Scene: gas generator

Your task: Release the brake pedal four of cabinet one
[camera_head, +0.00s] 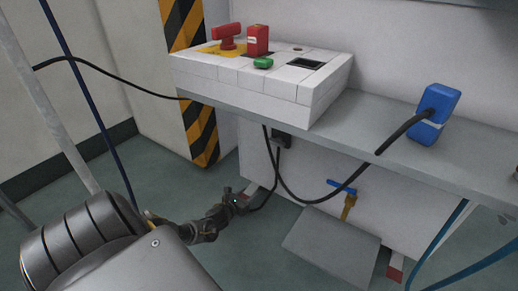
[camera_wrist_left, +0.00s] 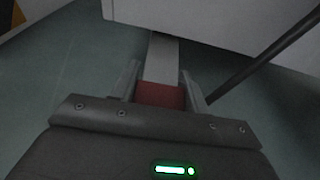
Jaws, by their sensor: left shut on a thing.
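A brake pedal with a grey bar and a red end (camera_wrist_left: 160,95) sticks out low from the white cabinet (camera_wrist_left: 215,22). In the wrist view the red end lies between the two fingers of my left gripper (camera_wrist_left: 162,88), which is shut on it. In the head view my left gripper (camera_head: 240,202) is low by the cabinet's left base, and the pedal there is mostly hidden. Another pedal with a red end (camera_head: 395,271) shows at the right base of the cabinet. My right gripper is not in view.
A grey shelf (camera_head: 400,138) carries a white control box (camera_head: 245,84) and a blue device (camera_head: 434,113). Black cables hang in front of the cabinet. A blue-handled valve (camera_head: 343,187) and a tilted grey plate (camera_head: 330,245) are right of the gripper. Green floor is free at left.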

